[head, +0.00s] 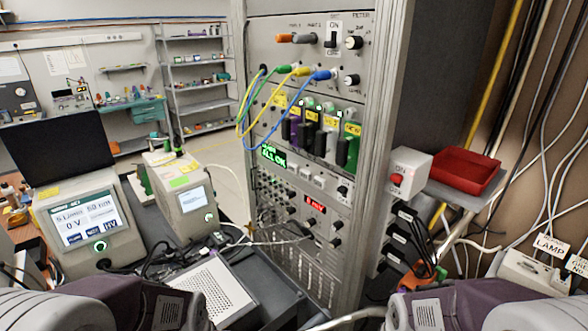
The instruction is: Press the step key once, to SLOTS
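The rack (372,150) stands in the middle of the head view. A small display (273,156) with green lettering sits on its front; the last line looks like "OK", and I cannot read SLOTS on it. Small pale keys (306,175) sit just right of the display, with a dark knob beyond them. Their labels are too small to read, so I cannot tell which is the step key. Parts of my two arms show at the bottom left and bottom right edges, apart from the rack front. Neither gripper's fingertips show.
Yellow, green and blue cables (262,90) loop at the rack's left side. Coloured modules (325,132) stick out above the display. A red tray (465,171) and a red-button box (405,174) are at right. Two instruments (90,222) (186,190) stand at left.

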